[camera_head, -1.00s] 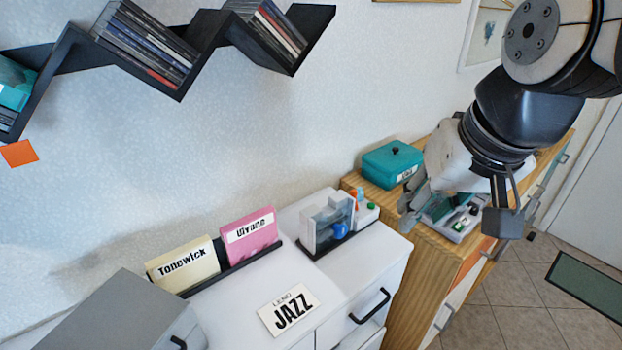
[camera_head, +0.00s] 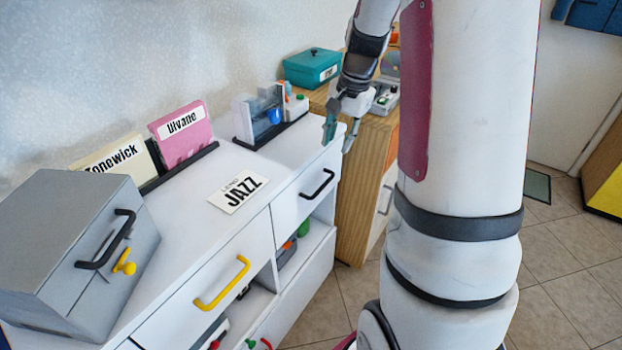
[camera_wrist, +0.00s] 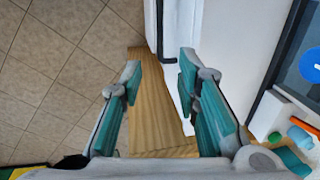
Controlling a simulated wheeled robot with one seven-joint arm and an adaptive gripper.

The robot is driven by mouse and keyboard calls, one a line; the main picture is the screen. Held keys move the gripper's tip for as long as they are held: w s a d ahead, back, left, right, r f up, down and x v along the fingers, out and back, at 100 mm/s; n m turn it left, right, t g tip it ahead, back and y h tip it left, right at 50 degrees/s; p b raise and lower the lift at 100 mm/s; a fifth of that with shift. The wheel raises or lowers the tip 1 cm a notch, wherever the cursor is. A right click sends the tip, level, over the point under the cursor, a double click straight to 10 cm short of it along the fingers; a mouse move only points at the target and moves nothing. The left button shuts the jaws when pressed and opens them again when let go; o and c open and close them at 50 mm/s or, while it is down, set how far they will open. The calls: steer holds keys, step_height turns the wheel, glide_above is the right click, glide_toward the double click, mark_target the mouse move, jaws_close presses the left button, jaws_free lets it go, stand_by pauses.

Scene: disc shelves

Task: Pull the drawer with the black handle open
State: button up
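The white drawer with the black handle (camera_head: 317,184) is at the right end of the white cabinet, and its front (camera_head: 290,210) looks flush, so it is shut. My gripper (camera_head: 340,137) is open and empty, pointing down above and slightly beyond the drawer's far right corner, apart from the handle. In the wrist view my two teal-padded fingers (camera_wrist: 160,80) are spread wide. A dark bar at the top there, beside the white front, looks like the black handle (camera_wrist: 160,28).
A yellow-handled drawer (camera_head: 222,283) is to the left. A grey box (camera_head: 80,250) with its own black handle stands on the cabinet top. A black tray (camera_head: 270,134) is near the drawer's back. The wooden cabinet (camera_head: 360,190) stands close on the right; tiled floor lies in front.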

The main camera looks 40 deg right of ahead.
mark_target(326, 182)
steer(key=f+b, duration=0.1)
steer(key=f, duration=0.3)
steer(key=w+f, duration=0.1)
steer(key=f, duration=0.4)
steer(key=w+a+f+b, duration=0.1)
steer(key=f, duration=0.3)
steer(key=shift+w+f+b, duration=0.15)
steer(key=shift+w+b, duration=0.05)
steer(key=shift+b, duration=0.1)
jaws_close()
